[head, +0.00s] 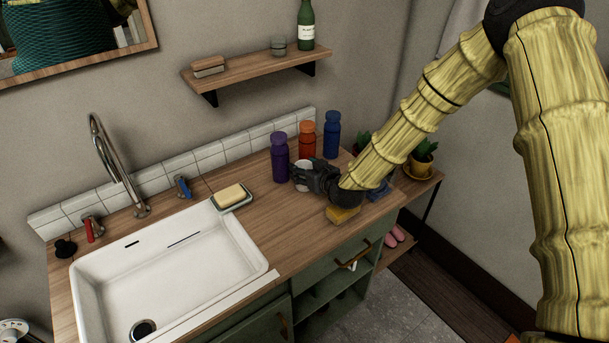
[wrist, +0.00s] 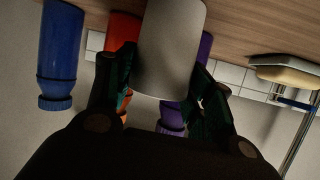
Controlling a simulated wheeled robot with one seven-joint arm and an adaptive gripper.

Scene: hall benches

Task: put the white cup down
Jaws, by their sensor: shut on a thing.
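The white cup (head: 301,172) is partly hidden behind my gripper (head: 314,177) in the head view, at the counter's right part, just right of the purple bottle. In the wrist view the cup (wrist: 170,45) fills the space between the two dark fingers (wrist: 165,85), one on each side of it. My gripper is shut on the cup. The wooden counter (head: 267,228) is close by the cup; I cannot tell whether the cup's base touches it.
Purple (head: 279,157), orange (head: 307,140) and blue (head: 332,134) bottles stand behind the cup. A yellow sponge (head: 342,215) lies in front of my gripper. A soap dish (head: 232,200) and white sink (head: 172,262) are left. Bare counter lies between the soap dish and gripper.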

